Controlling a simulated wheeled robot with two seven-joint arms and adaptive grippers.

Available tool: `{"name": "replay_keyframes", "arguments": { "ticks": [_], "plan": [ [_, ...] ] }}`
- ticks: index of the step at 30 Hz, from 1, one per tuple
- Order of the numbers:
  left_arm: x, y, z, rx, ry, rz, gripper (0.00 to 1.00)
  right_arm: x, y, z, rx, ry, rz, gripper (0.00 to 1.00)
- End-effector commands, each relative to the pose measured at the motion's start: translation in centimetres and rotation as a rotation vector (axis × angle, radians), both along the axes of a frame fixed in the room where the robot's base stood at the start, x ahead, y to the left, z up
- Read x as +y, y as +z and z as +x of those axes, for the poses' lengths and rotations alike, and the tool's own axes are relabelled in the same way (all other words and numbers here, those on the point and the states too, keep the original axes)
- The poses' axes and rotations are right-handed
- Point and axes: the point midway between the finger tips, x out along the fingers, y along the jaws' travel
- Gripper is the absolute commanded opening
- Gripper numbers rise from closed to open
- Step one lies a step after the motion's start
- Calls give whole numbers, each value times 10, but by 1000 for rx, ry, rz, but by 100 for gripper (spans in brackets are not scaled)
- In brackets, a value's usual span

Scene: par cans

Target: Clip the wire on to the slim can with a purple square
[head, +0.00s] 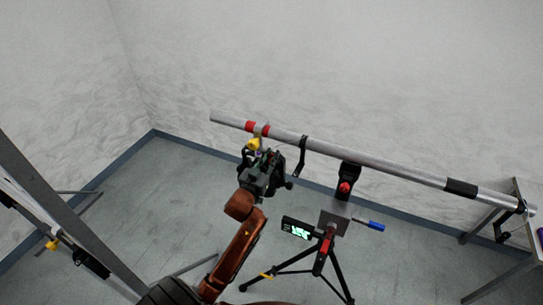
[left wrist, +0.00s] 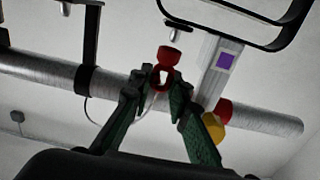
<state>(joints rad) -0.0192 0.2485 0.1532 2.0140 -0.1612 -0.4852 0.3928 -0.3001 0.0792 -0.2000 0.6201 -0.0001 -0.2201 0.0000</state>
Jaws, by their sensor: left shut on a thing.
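My left gripper (head: 260,157) is raised just below the silver pole, near its left end, in the head view. In the left wrist view its green-padded fingers (left wrist: 160,98) are closed around a small red loop-ended piece (left wrist: 162,78), apparently the wire's clip. A slim silver body with a purple square (left wrist: 226,61) is just right of and above the fingertips. I cannot tell whether the clip touches it. Its purple mark also shows small beside the gripper in the head view. My right gripper is not in view.
A red-and-black fixture (head: 345,186) hangs farther right. A tripod (head: 328,245) with a plate stands below.

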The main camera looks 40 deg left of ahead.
Motion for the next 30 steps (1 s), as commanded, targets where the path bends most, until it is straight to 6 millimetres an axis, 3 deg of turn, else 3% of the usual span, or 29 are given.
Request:
{"name": "replay_keyframes", "arguments": {
  "ticks": [30],
  "plan": [
    [0, -8, 0, 0, 0, 0, 0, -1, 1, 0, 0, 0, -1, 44]
  ]
}}
